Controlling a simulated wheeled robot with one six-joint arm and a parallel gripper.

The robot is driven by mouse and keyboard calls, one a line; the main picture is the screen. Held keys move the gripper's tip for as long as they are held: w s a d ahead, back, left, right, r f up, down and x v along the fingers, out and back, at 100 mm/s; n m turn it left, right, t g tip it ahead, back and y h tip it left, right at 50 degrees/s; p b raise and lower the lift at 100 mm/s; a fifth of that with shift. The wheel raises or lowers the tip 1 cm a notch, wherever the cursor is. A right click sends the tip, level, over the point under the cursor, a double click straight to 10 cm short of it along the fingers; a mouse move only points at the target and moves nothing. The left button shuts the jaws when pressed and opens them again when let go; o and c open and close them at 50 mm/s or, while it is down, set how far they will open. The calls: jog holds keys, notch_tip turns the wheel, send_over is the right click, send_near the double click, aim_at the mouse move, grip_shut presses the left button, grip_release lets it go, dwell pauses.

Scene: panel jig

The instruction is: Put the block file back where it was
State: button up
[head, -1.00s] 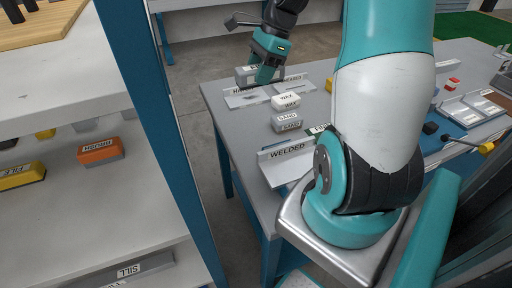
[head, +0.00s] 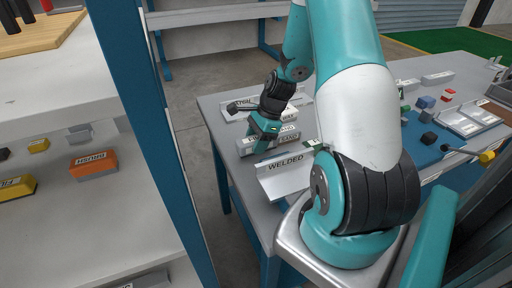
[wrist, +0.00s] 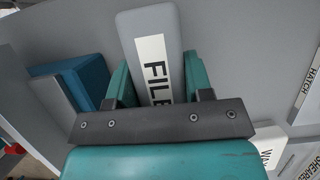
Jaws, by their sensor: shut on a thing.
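My gripper (head: 264,140) is shut on a grey block file (wrist: 158,28), whose white label reads FILE in the wrist view. The fingers (wrist: 157,82) stand on either side of the block. In the head view the gripper is low over the left edge of the grey table (head: 222,116), and one grey end of the block shows left of the fingers. I cannot tell whether the block touches the table. On the shelf at left lies a yellow block (head: 15,188) with a label that seems to read FILE.
A WELDED tray (head: 284,178) stands just in front of the gripper. SAND and WAX blocks (head: 290,116) stand close to its right, partly hidden. An orange BRUSH block (head: 93,164) lies on the shelf (head: 110,215). A blue post (head: 150,120) separates shelf and table.

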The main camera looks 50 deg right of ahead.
jog(key=shift+f, duration=1.05)
jog(key=shift+f, duration=0.15)
jog(key=o, duration=1)
jog(key=shift+c, duration=0.2)
jog(key=v, duration=1.2)
